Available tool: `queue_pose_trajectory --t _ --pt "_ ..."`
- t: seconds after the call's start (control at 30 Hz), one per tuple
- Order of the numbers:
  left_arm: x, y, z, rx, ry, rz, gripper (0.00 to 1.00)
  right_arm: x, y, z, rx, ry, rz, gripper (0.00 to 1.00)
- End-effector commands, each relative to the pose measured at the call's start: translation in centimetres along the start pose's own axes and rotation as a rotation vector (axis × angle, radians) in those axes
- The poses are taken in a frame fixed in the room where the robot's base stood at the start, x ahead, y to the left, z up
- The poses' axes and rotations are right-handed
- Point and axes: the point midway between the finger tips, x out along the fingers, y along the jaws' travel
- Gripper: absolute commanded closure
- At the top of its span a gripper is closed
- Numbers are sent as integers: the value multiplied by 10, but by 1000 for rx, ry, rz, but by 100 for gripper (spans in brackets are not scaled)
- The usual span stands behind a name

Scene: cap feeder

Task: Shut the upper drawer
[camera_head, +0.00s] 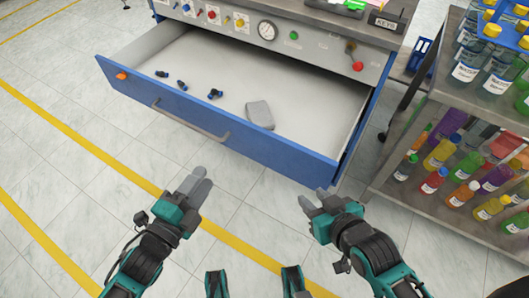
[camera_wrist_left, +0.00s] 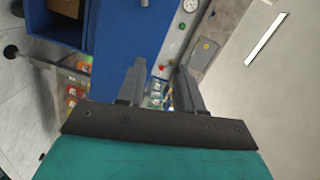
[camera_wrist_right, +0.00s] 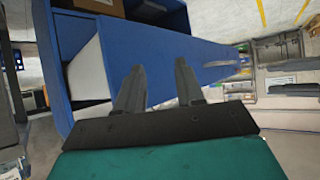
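The upper drawer (camera_head: 240,135) is pulled far out of the grey cabinet, with its blue front towards me and a grey bar handle (camera_head: 190,122) on that front. Inside lie several small blue-and-black parts (camera_head: 182,85) and a grey block (camera_head: 260,114). My left gripper (camera_head: 198,180) is in front of and below the handle, apart from it; its fingers are spread and empty in the left wrist view (camera_wrist_left: 160,64). My right gripper (camera_head: 311,198) is near the drawer front's right end; its fingers are also spread and empty in the right wrist view (camera_wrist_right: 160,64). Whether it touches the front is unclear.
A metal shelf (camera_head: 455,105) full of bottles stands close on the right. Tiled floor with yellow lines (camera_head: 80,140) is free at the left.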

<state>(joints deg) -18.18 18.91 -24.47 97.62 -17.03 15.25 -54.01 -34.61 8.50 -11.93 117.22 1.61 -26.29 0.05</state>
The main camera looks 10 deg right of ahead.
Motion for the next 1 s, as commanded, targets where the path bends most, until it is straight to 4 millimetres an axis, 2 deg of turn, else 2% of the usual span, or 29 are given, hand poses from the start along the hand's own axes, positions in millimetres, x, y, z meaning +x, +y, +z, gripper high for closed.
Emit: queue_pose_trajectory --t 0.03,0.13,0.27,0.37,0.7,0.83,1.0 --pt "3 8 -1 79 35 -16 69 6 -1 4 -3 7 -6 63" --pt "6 9 -7 174 77 -39 79 8 -2 0 -7 12 -11 63" --pt "14 7 -9 203 88 -48 91 7 -2 -4 -10 19 -11 63" --pt "29 6 -11 200 87 -50 100 8 -2 -3 -9 20 -11 63" --pt "101 4 -17 196 85 -49 100 16 -2 9 -5 19 -10 63" --pt "123 3 -19 195 85 -48 100 18 -2 14 -1 17 -9 63" --pt "140 3 -20 195 85 -45 100 20 -2 18 2 15 -9 63"
